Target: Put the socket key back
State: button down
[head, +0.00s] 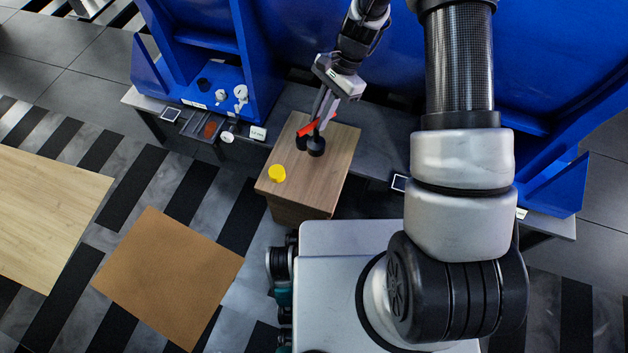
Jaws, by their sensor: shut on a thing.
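My gripper (321,118) is at the top middle of the head view, pointing down above a small wooden-topped cabinet (330,180). It is shut on a red bar-like thing, which I take for the socket key (306,128). The fingers hide part of it. Dark round parts (316,147) show just below the fingertips, over the wooden top. I cannot tell whether they belong to the held thing or stand on the cabinet. A yellow round piece (277,173) lies near the left edge of the wooden top.
A blue frame (280,30) stands behind the cabinet. A brown board (168,278) is at the lower left. The cabinet's front right top is clear.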

aim_at(316, 145)
jog(key=s+f+m+t, duration=0.1)
jog(key=f+m, duration=0.2)
jog(key=f, duration=0.5)
jog(key=s+f+m+t+b, duration=0.1)
jog(key=s+f+m, duration=0.1)
jog(key=f, duration=0.7)
jog(key=shift+s+d+f+m+t+y, duration=0.15)
jog(key=shift+s+d+m+t+y, duration=0.2)
jog(key=shift+m, duration=0.55)
jog(key=shift+f, duration=0.2)
jog(key=c, duration=1.7)
grip_release()
jog(key=shift+c, duration=0.2)
